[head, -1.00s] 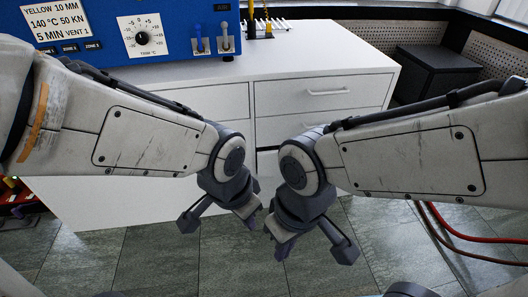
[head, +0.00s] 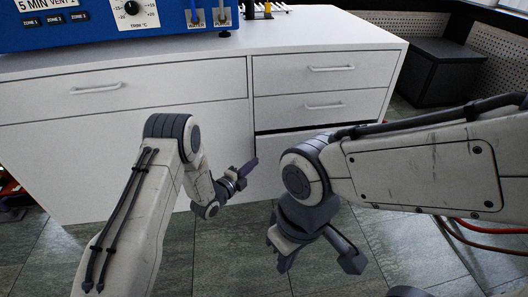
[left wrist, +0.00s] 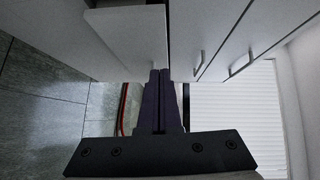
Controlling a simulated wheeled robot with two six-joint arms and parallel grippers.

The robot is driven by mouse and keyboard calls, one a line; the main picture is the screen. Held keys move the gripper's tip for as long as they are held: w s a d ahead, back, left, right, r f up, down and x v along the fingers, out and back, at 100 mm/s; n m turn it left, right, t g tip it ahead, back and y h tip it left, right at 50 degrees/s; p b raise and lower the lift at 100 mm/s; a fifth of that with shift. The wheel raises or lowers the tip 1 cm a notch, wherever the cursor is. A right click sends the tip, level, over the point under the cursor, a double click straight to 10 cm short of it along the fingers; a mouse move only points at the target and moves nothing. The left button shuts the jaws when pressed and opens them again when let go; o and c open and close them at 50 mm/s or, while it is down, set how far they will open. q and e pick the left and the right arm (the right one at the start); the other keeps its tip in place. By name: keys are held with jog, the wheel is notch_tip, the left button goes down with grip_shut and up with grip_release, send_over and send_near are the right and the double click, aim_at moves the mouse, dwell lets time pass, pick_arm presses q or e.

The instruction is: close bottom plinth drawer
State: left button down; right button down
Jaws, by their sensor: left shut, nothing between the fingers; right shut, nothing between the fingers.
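The white plinth (head: 120,150) has a stack of drawers on its right side. Below the middle drawer (head: 290,107) a dark gap shows, and the bottom drawer (head: 266,180) stands out under it, largely hidden by my right arm. In the left wrist view, the bottom drawer (left wrist: 130,38) shows as a pale panel, set off by a dark slit from the drawers with handles. My left gripper (head: 252,164) is shut and empty, close to the bottom drawer's left part; contact cannot be told. Its fingers also show in the left wrist view (left wrist: 160,75).
The upper right drawer (head: 325,70) and the wide left drawer (head: 100,90) look closed. A blue press (head: 90,30) stands on the worktop. A dark cabinet (head: 440,75) is at the back right. Red hoses (head: 455,240) lie at right. Tiled floor in front is free.

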pick_arm(q)
jog(key=f, duration=0.2)
jog(key=b, duration=0.6)
send_near(270, 140)
jog(key=s+d+f+x, duration=0.1)
jog(key=x, duration=0.4)
jog(key=shift+w+a+r+m+t+h+b, duration=0.1)
jog(key=shift+w+r+m+t+h+b, duration=0.1)
jog(key=shift+w, duration=0.2)
jog(key=shift+w+a+r+m+t+h+b, duration=0.1)
jog(key=shift+w+m+t+b, duration=0.1)
jog(key=shift+w, duration=0.25)
